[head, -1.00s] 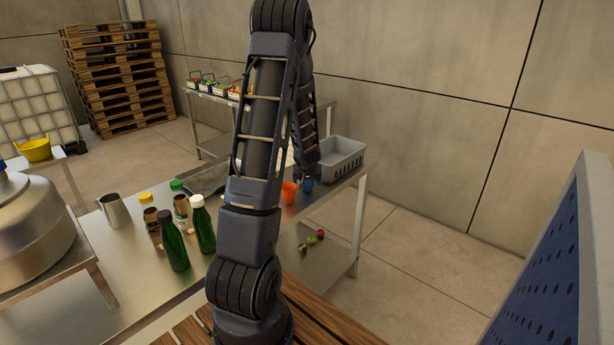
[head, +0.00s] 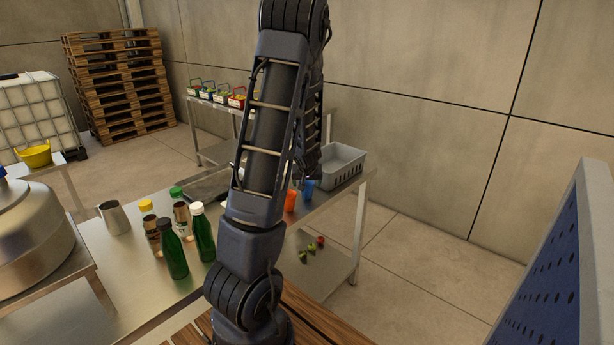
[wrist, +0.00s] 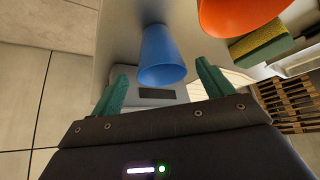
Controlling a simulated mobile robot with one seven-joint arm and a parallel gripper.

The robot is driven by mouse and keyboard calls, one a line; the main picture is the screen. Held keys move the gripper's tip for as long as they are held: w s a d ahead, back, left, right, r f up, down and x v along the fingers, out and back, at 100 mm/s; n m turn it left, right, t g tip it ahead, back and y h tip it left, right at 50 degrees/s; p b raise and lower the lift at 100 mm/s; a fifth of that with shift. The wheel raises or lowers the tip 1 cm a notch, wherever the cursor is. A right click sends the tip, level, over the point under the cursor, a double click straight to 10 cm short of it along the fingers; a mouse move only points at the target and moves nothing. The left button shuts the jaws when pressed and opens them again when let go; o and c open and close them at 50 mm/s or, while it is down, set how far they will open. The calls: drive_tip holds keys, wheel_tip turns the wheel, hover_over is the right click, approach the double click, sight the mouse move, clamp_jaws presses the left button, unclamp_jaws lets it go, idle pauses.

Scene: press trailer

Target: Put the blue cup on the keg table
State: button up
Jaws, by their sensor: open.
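The blue cup (head: 308,189) stands on the steel table (head: 133,246), near its right end and next to the orange cup (head: 291,200). In the wrist view, the blue cup (wrist: 162,55) lies between the two green fingers of my gripper (wrist: 161,72). The fingers are spread, with a visible gap on each side of the cup. In the head view, my arm hides most of the gripper. A low metal stand (head: 80,268) at the left bears a large steel vessel (head: 35,235); I cannot tell whether this is the keg table.
The orange cup (wrist: 240,12) is close to my right finger in the wrist view, with a green-and-yellow sponge (wrist: 262,42) beside it. A grey crate (head: 342,165) stands behind the cups. Several bottles (head: 172,250) and a steel jug (head: 113,217) stand at the table's left.

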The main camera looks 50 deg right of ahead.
drive_tip(key=shift+v, duration=2.85)
drive_tip(key=shift+r, duration=0.1)
drive_tip(key=w+a+r+n+g, duration=0.15)
drive_tip(key=w+a+r, duration=0.35)
drive_tip(key=a, duration=0.8)
drive_tip(key=w+a+r+n+g, duration=0.1)
drive_tip(key=w+a+r+n, duration=0.4)
drive_tip(key=a, duration=0.8)
drive_tip(key=s+a+r+n+t+y, duration=0.1)
drive_tip(key=s+a+r, duration=0.2)
drive_tip(key=a, duration=0.5)
drive_tip(key=s+a+r+n+y, duration=0.1)
drive_tip(key=s+a+r+y, duration=0.1)
drive_tip(key=s+a, duration=0.3)
drive_tip(key=s+a+r+n+t+y, duration=0.1)
drive_tip(key=s+a+r, duration=0.3)
drive_tip(key=a, duration=0.7)
drive_tip(key=shift+s+r+t+y, duration=0.25)
drive_tip(key=shift+r+t+y, duration=0.1)
drive_tip(key=shift+r+y, duration=0.15)
